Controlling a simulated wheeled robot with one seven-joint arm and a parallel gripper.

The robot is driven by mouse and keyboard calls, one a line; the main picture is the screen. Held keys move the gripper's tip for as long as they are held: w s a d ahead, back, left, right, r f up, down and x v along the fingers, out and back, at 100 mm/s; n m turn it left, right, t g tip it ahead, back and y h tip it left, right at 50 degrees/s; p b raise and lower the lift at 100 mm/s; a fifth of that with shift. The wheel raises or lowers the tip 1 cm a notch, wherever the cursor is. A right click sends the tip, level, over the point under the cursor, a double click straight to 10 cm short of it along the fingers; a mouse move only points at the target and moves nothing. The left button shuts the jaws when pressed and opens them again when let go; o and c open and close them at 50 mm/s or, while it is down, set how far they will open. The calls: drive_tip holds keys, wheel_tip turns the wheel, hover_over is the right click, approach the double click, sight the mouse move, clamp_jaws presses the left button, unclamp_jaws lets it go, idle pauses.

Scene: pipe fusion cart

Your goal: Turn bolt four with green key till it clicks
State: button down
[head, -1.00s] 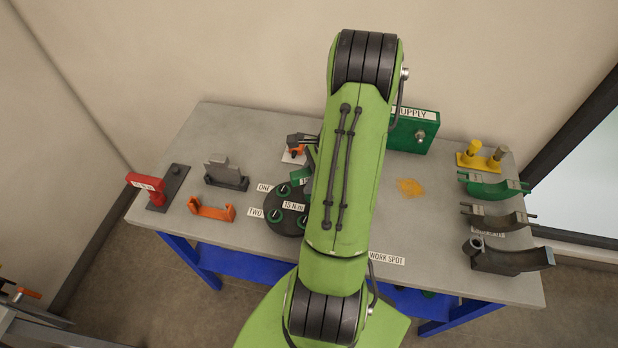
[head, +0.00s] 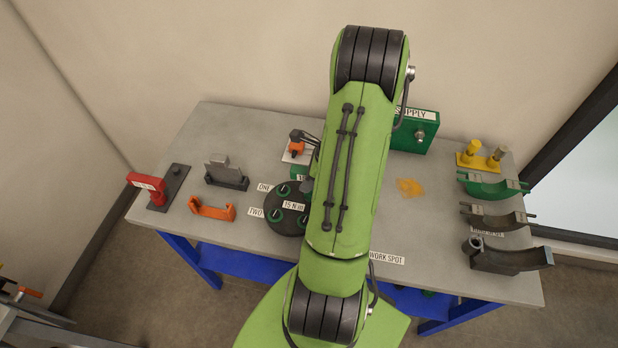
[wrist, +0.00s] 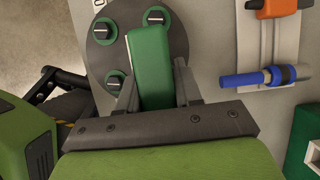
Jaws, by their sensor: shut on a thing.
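The dark round plate (head: 274,226) lies on the table with green-ringed bolts on it. The wrist view shows three bolts (wrist: 115,80) on the plate (wrist: 180,40); any fourth is hidden behind the key or fingers. My gripper (wrist: 152,95) is shut on the green key (wrist: 150,62), a green block-shaped body in front of the plate. The key's working end is hidden, so I cannot tell whether it sits on a bolt. In the head view my green arm hides the gripper and the plate's right side.
An orange clamp (head: 212,209), a grey block (head: 226,172) and a red tool (head: 148,184) stand to the left. An orange item (head: 296,148) on a white plate is just behind. A green supply box (head: 412,132) and curved shells (head: 492,187) are to the right.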

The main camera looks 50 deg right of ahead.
drive_tip(key=m+h, duration=0.1)
drive_tip(key=m, duration=0.2)
drive_tip(key=shift+d, duration=0.1)
drive_tip(key=m+h, duration=0.1)
drive_tip(key=m, duration=0.1)
drive_tip(key=shift+w+m, duration=0.1)
drive_tip(key=shift+m, duration=0.2)
drive_tip(key=shift+d+m+h+b, duration=0.15)
drive_tip(key=shift+m+h+b, duration=0.15)
drive_tip(key=shift+m+h, duration=1)
drive_tip(key=shift+m+y, duration=0.4)
drive_tip(key=m+h, duration=0.1)
drive_tip(key=m, duration=0.2)
drive_tip(key=shift+d+g, duration=0.1)
drive_tip(key=shift+g, duration=0.2)
